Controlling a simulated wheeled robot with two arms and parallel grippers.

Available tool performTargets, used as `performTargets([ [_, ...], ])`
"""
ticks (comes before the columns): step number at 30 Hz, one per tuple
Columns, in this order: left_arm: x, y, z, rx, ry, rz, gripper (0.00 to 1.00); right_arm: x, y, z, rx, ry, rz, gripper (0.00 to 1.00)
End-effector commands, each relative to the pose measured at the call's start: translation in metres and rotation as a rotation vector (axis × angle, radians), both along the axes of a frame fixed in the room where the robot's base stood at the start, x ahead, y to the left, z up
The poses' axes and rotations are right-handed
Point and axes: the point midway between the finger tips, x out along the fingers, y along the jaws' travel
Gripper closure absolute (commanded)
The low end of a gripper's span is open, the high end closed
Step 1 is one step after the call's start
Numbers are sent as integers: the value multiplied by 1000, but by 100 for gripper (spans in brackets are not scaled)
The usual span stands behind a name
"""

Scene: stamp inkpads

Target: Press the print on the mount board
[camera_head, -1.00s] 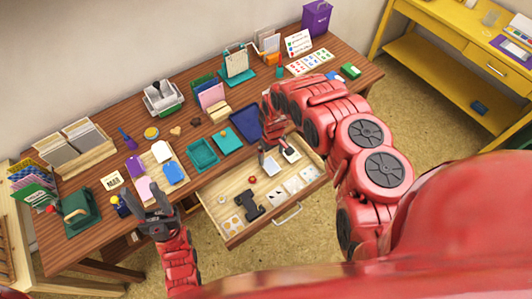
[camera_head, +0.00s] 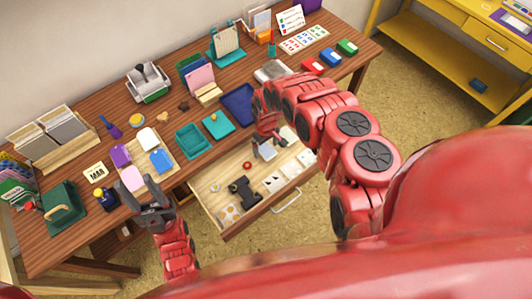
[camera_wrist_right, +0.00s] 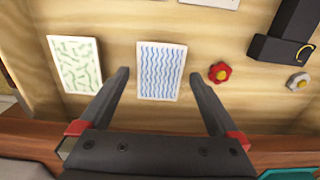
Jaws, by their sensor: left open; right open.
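A white card with blue wavy lines (camera_wrist_right: 161,70) lies flat in the open drawer. In the right wrist view it shows between the fingers of my right gripper (camera_wrist_right: 160,78), which is open; I see no contact. A card with green strokes (camera_wrist_right: 75,65) lies to its left. In the head view my right gripper (camera_head: 268,140) is over the drawer's back part, partly covering the cards there. My left gripper (camera_head: 146,190) is open and empty at the table's front edge, near a board with coloured pads (camera_head: 133,167). I cannot tell which piece is the mount board.
The open drawer (camera_head: 249,222) also holds a black tool (camera_head: 243,190) and a red flower-shaped piece (camera_wrist_right: 219,73). A teal tray (camera_head: 192,142), a dark blue tray (camera_head: 238,105) and a green press (camera_head: 64,208) stand on the table. The floor in front is clear.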

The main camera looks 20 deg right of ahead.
Motion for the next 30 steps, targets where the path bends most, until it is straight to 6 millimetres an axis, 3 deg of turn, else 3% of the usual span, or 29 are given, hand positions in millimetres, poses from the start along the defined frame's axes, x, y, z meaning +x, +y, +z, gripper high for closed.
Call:
performTargets([
  [10, 0, 0, -4, 0, 0, 0, 50, 0, 0, -5, 0, 1, -1, 3],
  [27, 0, 0, -4, 0, 0, 0, 50, 0, 0, -5, 0, 1, -1, 54],
  [30, 0, 0, -3, 0, 0, 0, 50, 0, 0, -4, 0, 1, -1, 56],
])
